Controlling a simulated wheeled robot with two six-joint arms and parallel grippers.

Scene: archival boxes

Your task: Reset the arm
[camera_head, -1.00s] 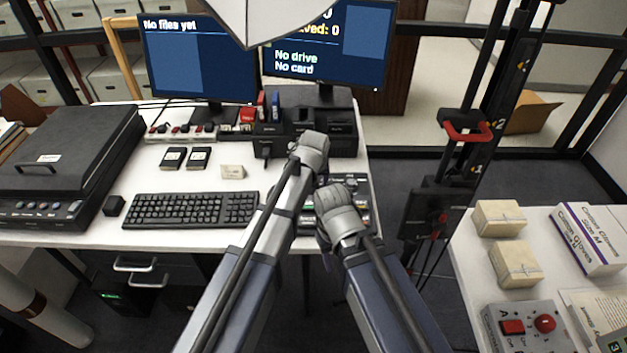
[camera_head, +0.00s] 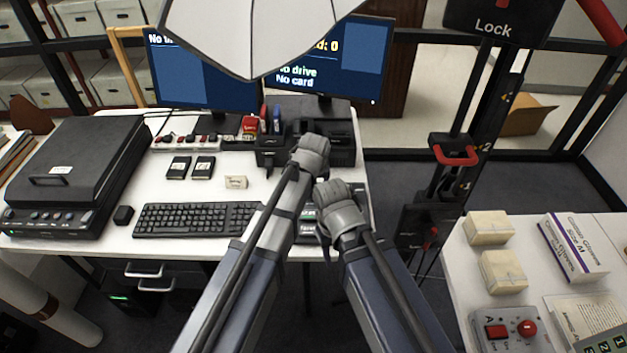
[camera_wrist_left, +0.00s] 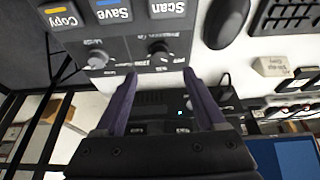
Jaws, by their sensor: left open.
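My left arm reaches up the middle of the head view, and its grey wrist (camera_head: 311,152) is over the desk by the black dock. In the left wrist view my left gripper (camera_wrist_left: 160,76) is open, with nothing between its two purple fingers. The fingers point toward a dark control panel (camera_wrist_left: 125,50) with knobs and Copy, Save and Scan buttons. My right arm's grey wrist (camera_head: 340,207) is beside and below the left one, partly covering the panel. The right fingers are mostly hidden, so their opening cannot be told.
A keyboard (camera_head: 197,219), black scanner (camera_head: 75,165) and two monitors (camera_head: 345,65) are on the white desk. A white umbrella-like shade (camera_head: 255,30) hangs above. A black stand with red handle (camera_head: 455,156) is right. The right table holds cream boxes (camera_head: 489,228) and a button box (camera_head: 508,330).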

